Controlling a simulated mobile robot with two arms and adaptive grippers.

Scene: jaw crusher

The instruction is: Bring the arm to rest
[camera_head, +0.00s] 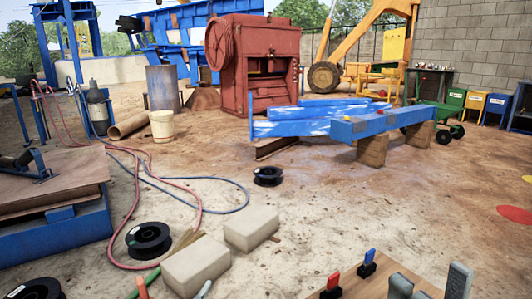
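Neither of my arms nor either gripper shows clearly in the head view, so I cannot see their pose or whether they hold anything. A wooden board (378,284) cuts into the bottom edge at the right. On it stand a red-topped lever (333,283), a blue-topped lever (368,262) and grey upright pieces (458,281). The lower parts of the grey pieces are cut off by the frame.
Two pale blocks (252,229), black spools (149,240) and red and blue hoses lie on the dirt floor. A red machine (265,55) and blue beams (380,122) stand behind. Open ground lies at centre right.

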